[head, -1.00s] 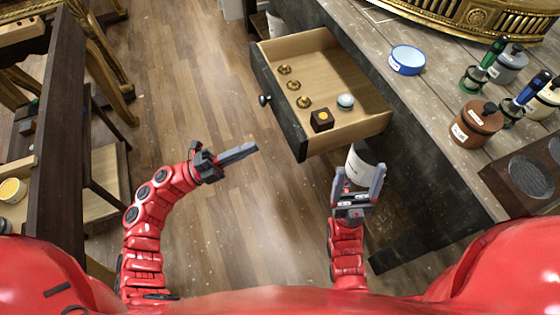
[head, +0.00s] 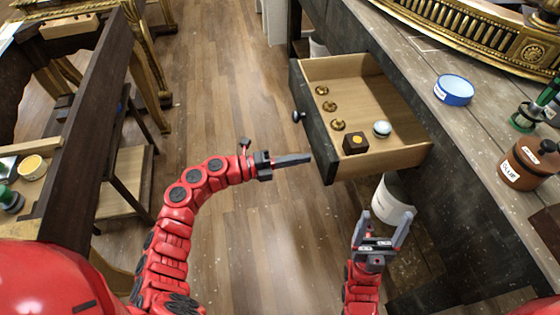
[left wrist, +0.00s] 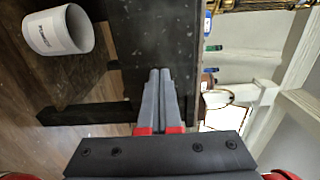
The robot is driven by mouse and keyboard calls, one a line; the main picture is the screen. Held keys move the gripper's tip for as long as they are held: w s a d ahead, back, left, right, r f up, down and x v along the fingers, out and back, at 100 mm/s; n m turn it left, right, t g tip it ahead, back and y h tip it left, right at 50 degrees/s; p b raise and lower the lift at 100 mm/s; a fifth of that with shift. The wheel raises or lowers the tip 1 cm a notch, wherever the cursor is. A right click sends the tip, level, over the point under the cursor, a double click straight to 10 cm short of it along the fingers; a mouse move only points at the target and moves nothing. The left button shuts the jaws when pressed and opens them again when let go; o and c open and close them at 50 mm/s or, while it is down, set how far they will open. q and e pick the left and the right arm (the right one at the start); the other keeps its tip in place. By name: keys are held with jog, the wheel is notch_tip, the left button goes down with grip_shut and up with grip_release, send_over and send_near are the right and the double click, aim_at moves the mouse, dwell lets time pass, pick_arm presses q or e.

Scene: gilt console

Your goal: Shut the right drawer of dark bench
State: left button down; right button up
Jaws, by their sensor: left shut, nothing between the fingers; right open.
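The dark bench (head: 480,165) runs along the right of the head view. Its drawer (head: 352,85) is pulled out, with a pale wood inside, a dark front and a round knob (head: 298,116). In it lie several brass pieces, a small dark box (head: 355,144) and a pale blue round item (head: 382,129). My left gripper (head: 309,159) is shut and empty, its tips close to the near end of the drawer front; contact cannot be told. In the left wrist view its fingers (left wrist: 159,75) point at dark wood. My right gripper (head: 382,220) is open and empty, below the drawer.
A white bucket (head: 391,200) stands on the floor under the bench, close beyond my right gripper. A blue tin (head: 454,90) and a brown glue jar (head: 530,165) stand on the bench top. A dark wooden table (head: 85,120) is at left. Floor between is clear.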

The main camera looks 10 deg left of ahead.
aim_at(320, 156)
pick_arm(q)
jog(key=shift+x, duration=1.2)
jog(key=shift+w+d, duration=0.15)
jog(key=shift+d, duration=0.35)
jog(key=b+x, duration=0.2)
jog(key=x, duration=1.4)
jog(key=shift+d+f+b, duration=0.1)
jog(key=shift+f+b, duration=0.05)
jog(key=shift+b, duration=0.25)
jog(key=b+x, duration=0.3)
jog(key=x, duration=0.8)
jog(key=shift+w+d+b, duration=0.1)
jog(key=shift+d+b, duration=0.05)
jog(key=shift+b, duration=0.25)
jog(key=shift+d, duration=0.1)
jog(key=shift+r, duration=0.3)
